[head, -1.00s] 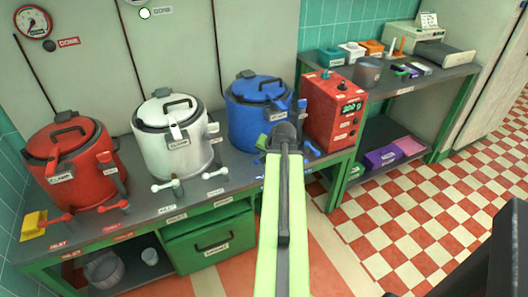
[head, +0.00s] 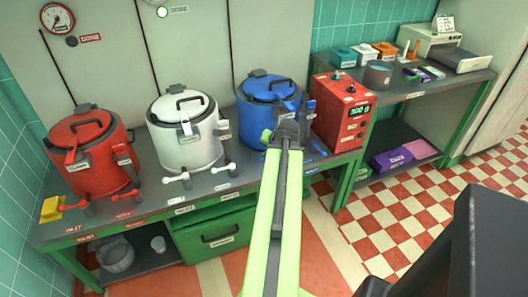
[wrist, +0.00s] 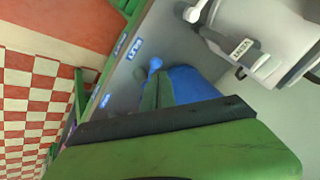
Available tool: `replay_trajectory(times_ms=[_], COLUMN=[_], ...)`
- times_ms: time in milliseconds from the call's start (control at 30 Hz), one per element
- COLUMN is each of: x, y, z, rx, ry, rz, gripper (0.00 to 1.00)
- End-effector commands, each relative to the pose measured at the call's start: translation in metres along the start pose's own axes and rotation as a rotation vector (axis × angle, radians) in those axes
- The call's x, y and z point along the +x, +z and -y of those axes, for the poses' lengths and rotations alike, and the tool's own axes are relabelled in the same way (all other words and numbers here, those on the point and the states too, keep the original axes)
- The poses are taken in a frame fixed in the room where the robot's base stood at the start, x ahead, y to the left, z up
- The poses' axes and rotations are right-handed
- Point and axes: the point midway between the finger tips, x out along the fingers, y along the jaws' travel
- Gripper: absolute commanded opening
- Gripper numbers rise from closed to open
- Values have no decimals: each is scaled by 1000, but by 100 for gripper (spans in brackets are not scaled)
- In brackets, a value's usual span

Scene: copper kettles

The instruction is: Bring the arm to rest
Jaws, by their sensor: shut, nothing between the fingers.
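My arm, bright green with a dark strip, reaches from the bottom of the head view toward the bench. My gripper (head: 284,132) is at its far end, in front of the blue kettle (head: 268,112) and left of the red control box (head: 342,112). In the wrist view the gripper's fingers (wrist: 156,92) show partly above the dark bar, shut and empty. A blue surface lies just beyond them. Whether the gripper touches the kettle or its fittings cannot be told.
A white kettle (head: 186,135) and a red kettle (head: 92,155) stand left on the bench (head: 150,208), with taps along its front. A green drawer (head: 218,238) is below. A side table (head: 435,84) stands right. Checkered floor (head: 420,215) is open at lower right.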

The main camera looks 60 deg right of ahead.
Motion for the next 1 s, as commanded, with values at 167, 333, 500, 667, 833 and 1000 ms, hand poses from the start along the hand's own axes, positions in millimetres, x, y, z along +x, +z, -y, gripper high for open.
replay_trajectory(times_ms=[167,333,500,667,833,1000], x=[0,-1,-1,4,-2,-26], y=[-4,-6,-2,33,114,222], z=[-6,-8,4,97,228,328], rx=[7,11,-4,-128,-332,-569], ry=[4,6,-3,-65,-153,-203], rz=[-3,-5,2,61,153,271], gripper=[0,0,0,0,0,0])
